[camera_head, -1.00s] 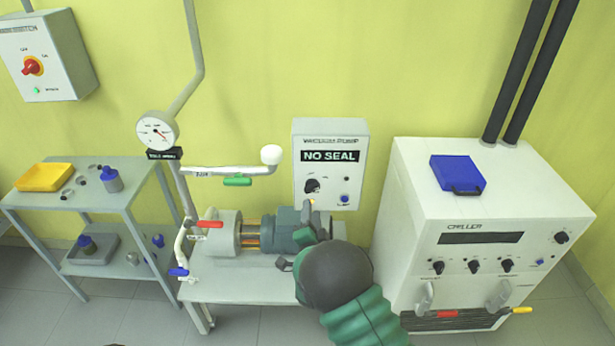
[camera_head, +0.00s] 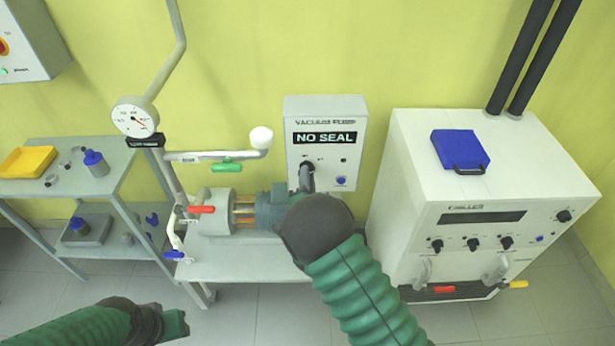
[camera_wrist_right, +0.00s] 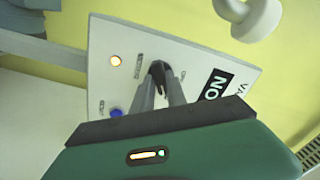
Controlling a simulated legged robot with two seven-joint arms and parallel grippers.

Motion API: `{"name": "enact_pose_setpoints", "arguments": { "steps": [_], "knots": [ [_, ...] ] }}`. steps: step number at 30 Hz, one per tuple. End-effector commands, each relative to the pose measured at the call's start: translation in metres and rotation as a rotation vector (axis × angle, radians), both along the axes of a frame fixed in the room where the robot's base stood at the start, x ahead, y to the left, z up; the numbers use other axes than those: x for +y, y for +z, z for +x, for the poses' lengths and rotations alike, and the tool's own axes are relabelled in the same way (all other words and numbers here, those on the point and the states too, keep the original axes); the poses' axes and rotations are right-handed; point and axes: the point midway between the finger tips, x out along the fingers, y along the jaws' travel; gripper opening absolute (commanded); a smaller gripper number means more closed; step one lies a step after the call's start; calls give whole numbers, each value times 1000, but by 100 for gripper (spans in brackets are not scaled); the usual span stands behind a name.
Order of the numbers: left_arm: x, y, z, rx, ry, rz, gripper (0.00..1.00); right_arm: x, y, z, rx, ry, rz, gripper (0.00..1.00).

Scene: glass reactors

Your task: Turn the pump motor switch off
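The vacuum pump box (camera_head: 325,110) hangs on the wall with a "NO SEAL" display. Its black motor switch knob (camera_head: 306,166) is partly hidden by my right gripper (camera_head: 307,182). In the right wrist view the black knob (camera_wrist_right: 158,70) sits between the tips of my right gripper's two grey fingers (camera_wrist_right: 161,85). Whether both fingers press on it is unclear. An orange lamp (camera_wrist_right: 116,60) is lit beside the knob, and a blue button (camera_wrist_right: 116,113) is below. My left gripper (camera_head: 176,323) is low at the left, away from the box; its fingers are unclear.
The pump motor (camera_head: 268,207) sits on a bench (camera_head: 235,270) under my right arm. The chiller (camera_head: 480,190) stands right. A shelf (camera_head: 100,185) stands left.

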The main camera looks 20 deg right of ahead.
Motion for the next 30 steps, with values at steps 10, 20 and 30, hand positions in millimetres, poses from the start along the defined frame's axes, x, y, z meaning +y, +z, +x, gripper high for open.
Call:
{"name": "enact_pose_setpoints", "arguments": {
  "steps": [10, 20, 30],
  "knots": [
    [0, 0, 0, 0, 0, 0, 36, 1, -4, -1, 10, 1, 1, 0],
    [0, -6, 0, 0, 0, 0, 36, 2, -7, -1, 36, 4, -74, 0],
    [0, -17, 0, 0, 0, 0, 36, 2, -9, -2, 111, 6, -327, 0]
  ]
}}
